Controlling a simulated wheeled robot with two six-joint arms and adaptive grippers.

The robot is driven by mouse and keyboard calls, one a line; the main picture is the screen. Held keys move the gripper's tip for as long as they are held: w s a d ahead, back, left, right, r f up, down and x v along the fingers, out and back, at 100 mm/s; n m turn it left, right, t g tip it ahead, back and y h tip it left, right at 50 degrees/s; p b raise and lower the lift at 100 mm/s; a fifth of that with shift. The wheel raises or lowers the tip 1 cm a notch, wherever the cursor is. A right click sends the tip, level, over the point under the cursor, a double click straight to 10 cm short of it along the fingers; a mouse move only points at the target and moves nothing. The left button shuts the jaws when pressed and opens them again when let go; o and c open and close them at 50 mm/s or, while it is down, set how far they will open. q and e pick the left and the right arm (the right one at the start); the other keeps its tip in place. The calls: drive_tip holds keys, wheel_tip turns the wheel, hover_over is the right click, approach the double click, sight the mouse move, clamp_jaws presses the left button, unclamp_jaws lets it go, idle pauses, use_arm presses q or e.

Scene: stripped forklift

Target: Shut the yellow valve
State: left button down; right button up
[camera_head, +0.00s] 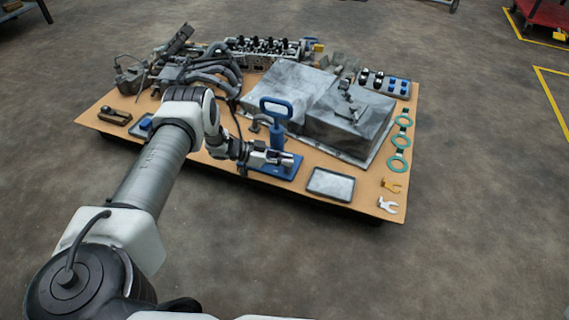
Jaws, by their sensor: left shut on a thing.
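My left gripper (287,160) reaches in low over the blue base plate (262,168) of a blue hand pump. The pump's upright body and loop handle (276,108) stand just behind the gripper. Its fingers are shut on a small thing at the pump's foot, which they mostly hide. I cannot make out a yellow valve there; it may be behind the fingers. My right gripper is not in view.
The wooden table (318,203) is crowded. Grey metal housings (349,120) stand right of the pump, hoses (212,73) lie at the back left. A grey tray (331,184) is close to the gripper's right. Green rings (398,162) lie along the right edge.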

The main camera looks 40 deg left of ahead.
use_arm(q)
drive_tip(key=shift+f+m+g+h+b, duration=0.1)
drive_tip(key=shift+m+g+h+b, duration=0.2)
drive_tip(key=shift+m+g, duration=0.2)
drive_tip(key=c, duration=1.2)
unclamp_jaws()
drive_tip(key=v, duration=1.2)
